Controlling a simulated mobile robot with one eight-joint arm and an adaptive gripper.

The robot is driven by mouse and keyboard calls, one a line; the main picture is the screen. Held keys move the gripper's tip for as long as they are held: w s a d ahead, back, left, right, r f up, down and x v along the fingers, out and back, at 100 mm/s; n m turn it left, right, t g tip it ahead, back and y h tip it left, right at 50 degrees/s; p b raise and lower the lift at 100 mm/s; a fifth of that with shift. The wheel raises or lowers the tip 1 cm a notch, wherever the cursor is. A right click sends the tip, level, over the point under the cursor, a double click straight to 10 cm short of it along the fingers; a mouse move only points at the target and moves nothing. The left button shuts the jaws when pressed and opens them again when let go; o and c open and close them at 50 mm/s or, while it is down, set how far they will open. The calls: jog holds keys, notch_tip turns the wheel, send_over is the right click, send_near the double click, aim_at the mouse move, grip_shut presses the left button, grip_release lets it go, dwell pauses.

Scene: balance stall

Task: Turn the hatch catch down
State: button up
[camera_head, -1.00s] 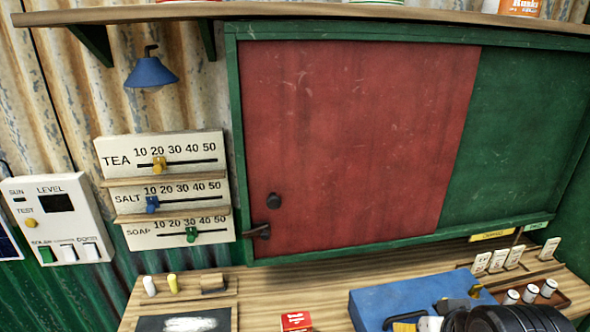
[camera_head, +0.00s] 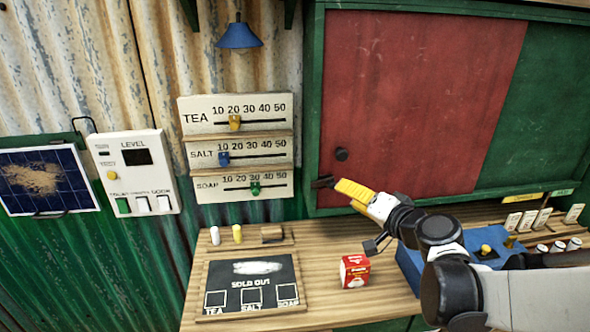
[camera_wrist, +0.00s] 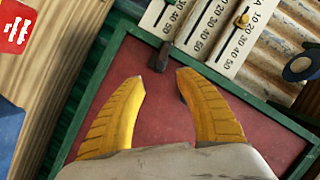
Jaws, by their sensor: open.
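The red hatch panel (camera_head: 420,95) is slid to the left in its green frame (camera_head: 312,120). The dark hatch catch (camera_head: 322,183) is at the panel's lower left corner and lies about level. A dark round knob (camera_head: 341,154) is above it. My gripper (camera_head: 344,187) has yellow fingers and is just right of the catch, pointing at it. In the wrist view the fingers (camera_wrist: 160,76) are spread and empty, and the catch (camera_wrist: 163,55) shows just beyond and between their tips. I cannot tell whether they touch it. The right finger partly hides the knob.
A wooden counter (camera_head: 215,262) runs below, with a slate board (camera_head: 252,285), a red box (camera_head: 354,271) and a blue case (camera_head: 409,262) under my arm. Slider scales for tea, salt and soap (camera_head: 240,150) are left of the hatch. A switch panel (camera_head: 134,170) is further left.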

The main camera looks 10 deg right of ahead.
aim_at(333, 186)
jog(key=b+x, duration=0.2)
jog(key=x, duration=0.6)
jog(key=shift+w+a+f, duration=0.15)
jog(key=shift+w+a, duration=0.05)
jog(key=shift+w, duration=0.05)
jog(key=shift+c, duration=0.5)
